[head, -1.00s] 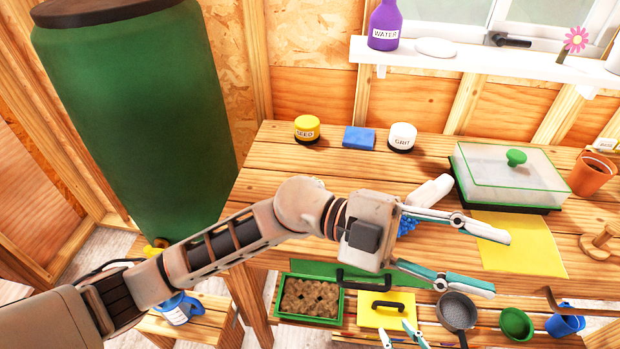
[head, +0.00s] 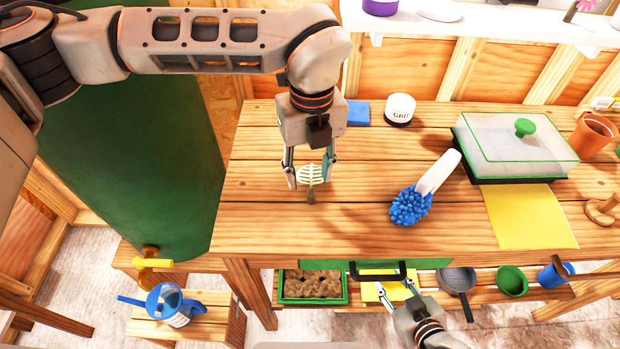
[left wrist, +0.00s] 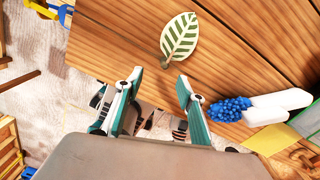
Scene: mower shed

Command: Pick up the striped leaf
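The striped leaf (head: 311,174) is cream and green with a short brown stem, on the wooden bench top near its left side. It also shows in the left wrist view (left wrist: 180,37), beyond the fingertips. My left gripper (head: 308,182) points down over the leaf with a finger on either side of it in the head view. It is open and empty; its open fingers show in the left wrist view (left wrist: 160,78), with the leaf apart from them. My right gripper (head: 397,286) is low at the bench's front edge, open with nothing between its fingers.
A blue-bristled brush (head: 410,206) with a white handle lies to the right. Further right are a yellow sheet (head: 530,218) and a clear-lidded tray (head: 518,138). A grit jar (head: 399,109) and blue block (head: 358,113) stand behind. The bench around the leaf is clear.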

